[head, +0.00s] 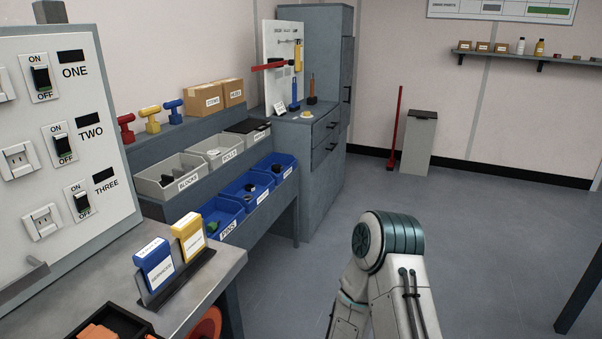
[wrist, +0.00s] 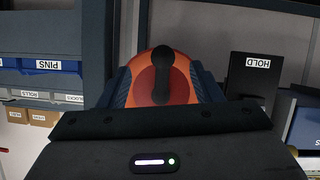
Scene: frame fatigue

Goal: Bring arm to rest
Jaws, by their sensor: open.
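My arm (head: 392,265) shows in the head view as white links with a dark teal joint, at the lower right of centre over the floor. My gripper is outside the head view. In the wrist view my gripper (wrist: 162,88) is open, with its dark housing across the bottom and dark finger parts at either side. An orange and red rounded thing (wrist: 183,88) with a black bar over it shows between them. I cannot tell its distance or whether it touches the fingers.
The bench (head: 213,270) at the left carries a switch panel (head: 60,130) and two labelled cards. Blue bins (head: 222,213) and grey bins stand behind. A grey cabinet (head: 325,150) stands beyond. Open floor (head: 480,230) lies right. A HOLD sign (wrist: 254,75) shows in the wrist view.

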